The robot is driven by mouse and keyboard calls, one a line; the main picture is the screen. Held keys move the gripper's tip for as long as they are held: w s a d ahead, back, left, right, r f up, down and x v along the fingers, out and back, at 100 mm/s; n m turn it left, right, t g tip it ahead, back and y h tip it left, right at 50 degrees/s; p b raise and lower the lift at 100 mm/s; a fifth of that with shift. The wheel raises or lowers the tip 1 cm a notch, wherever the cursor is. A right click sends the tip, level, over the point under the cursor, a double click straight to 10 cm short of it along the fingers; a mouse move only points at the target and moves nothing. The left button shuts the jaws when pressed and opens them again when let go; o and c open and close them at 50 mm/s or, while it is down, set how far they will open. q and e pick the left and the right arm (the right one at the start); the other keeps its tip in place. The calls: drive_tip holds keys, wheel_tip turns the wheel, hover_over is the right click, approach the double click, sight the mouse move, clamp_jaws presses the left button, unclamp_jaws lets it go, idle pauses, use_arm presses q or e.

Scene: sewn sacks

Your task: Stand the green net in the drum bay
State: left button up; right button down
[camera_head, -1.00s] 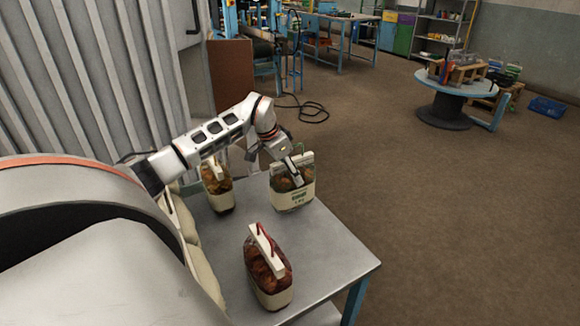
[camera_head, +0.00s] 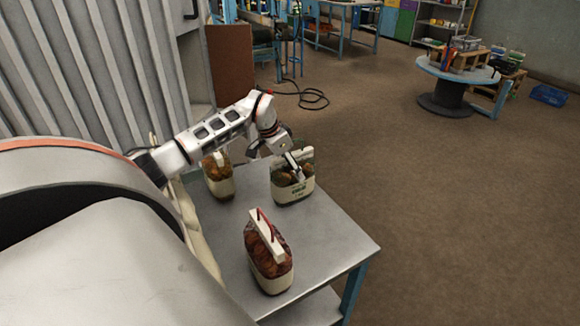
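The green net (camera_head: 294,190) looks to be the sack at the back right of the grey table (camera_head: 330,246), with a cream band, greenish print and a white top strip. It stands upright on the table. My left gripper (camera_head: 295,170) reaches down to its top, with a finger in front of the sack's upper part. Whether the fingers are closed on it is too small to tell. My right gripper is not in view. A round blue-topped drum (camera_head: 428,68) stands far off at the right, bearing a wooden rack (camera_head: 462,60); its bays cannot be made out.
A sack with a red handle (camera_head: 268,262) stands at the table's front, and a yellowish sack (camera_head: 219,182) at the back left, close to my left arm. Open brown floor lies between table and drum. A black cable (camera_head: 310,98) lies on the floor behind.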

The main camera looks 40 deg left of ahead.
use_arm(q)
drive_tip(key=b+v, duration=0.1)
drive_tip(key=v, duration=1.1)
drive_tip(key=shift+r, duration=0.15)
drive_tip(key=shift+s, duration=0.1)
